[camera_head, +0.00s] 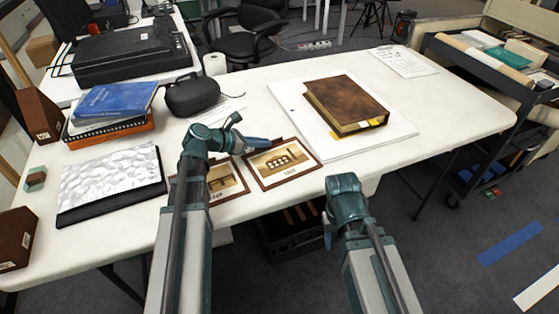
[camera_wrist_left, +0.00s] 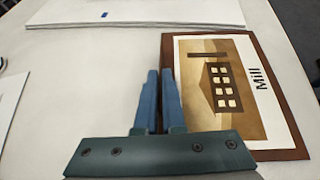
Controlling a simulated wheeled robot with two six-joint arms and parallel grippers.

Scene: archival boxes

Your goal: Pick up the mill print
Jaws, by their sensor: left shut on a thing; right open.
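The mill print (camera_head: 281,161) has a dark brown border, a sepia building picture and a caption. It lies close to the table's front edge, just left of the white board. In the left wrist view the print (camera_wrist_left: 222,90) reads "Mill". My left gripper (camera_head: 262,143) is at its far left edge; its blue fingers (camera_wrist_left: 161,98) are close together, shut on the brown border. I cannot tell whether the print is raised at all. My right gripper (camera_head: 329,236) is open, in front of the table edge; its fingers are mostly hidden.
A second brown-bordered print (camera_head: 226,179) lies left of it, partly hidden by my left arm. A brown book (camera_head: 347,101) rests on the white board (camera_head: 399,131). A black case (camera_head: 192,95) stands behind.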

